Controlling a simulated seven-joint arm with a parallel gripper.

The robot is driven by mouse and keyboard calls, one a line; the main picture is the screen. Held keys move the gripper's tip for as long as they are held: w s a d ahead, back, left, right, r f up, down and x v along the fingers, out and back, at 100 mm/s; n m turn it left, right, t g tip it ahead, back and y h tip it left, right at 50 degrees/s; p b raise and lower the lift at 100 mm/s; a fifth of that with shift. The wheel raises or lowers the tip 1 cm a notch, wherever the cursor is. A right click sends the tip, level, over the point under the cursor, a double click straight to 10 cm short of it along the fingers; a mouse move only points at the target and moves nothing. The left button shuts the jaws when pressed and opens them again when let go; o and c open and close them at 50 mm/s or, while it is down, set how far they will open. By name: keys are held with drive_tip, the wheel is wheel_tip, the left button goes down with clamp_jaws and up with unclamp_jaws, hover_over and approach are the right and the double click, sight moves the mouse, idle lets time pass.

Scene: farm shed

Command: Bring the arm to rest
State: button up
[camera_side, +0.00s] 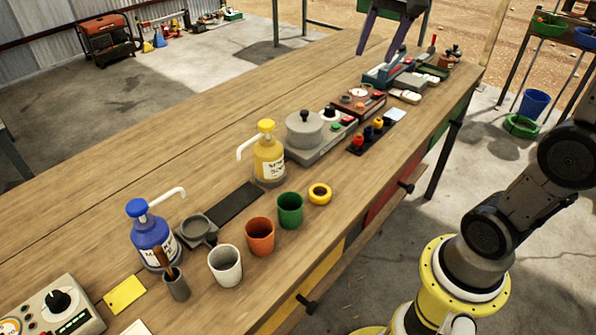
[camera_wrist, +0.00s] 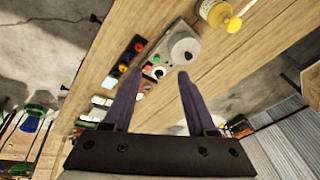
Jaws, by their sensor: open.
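My gripper (camera_side: 384,34) is at the top of the side view, raised above the far part of the wooden workbench (camera_side: 330,222). Its two purple fingers are spread apart with nothing between them. In the wrist view my gripper (camera_wrist: 157,80) points down at the bench, fingers open and empty. Below it lie the grey hot-plate unit with a pot (camera_wrist: 184,50) and a dark strip with coloured knobs (camera_wrist: 130,56). The upper part of my gripper is cut off by the top edge of the side view.
The bench's back left is clear.

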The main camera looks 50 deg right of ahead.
drive_tip(key=s+a+f+n+t, duration=0.2)
drive_tip(key=s+a+n, duration=0.3)
drive_tip(key=s+a, duration=0.35)
drive_tip(key=s+a+f+n+y, duration=0.1)
drive_tip(key=s+f+n, duration=0.5)
drive_tip(key=f, duration=0.2)
drive_tip(key=shift+s+a+f, duration=0.15)
drive_tip(key=shift+s+f, duration=0.2)
idle(1.3)
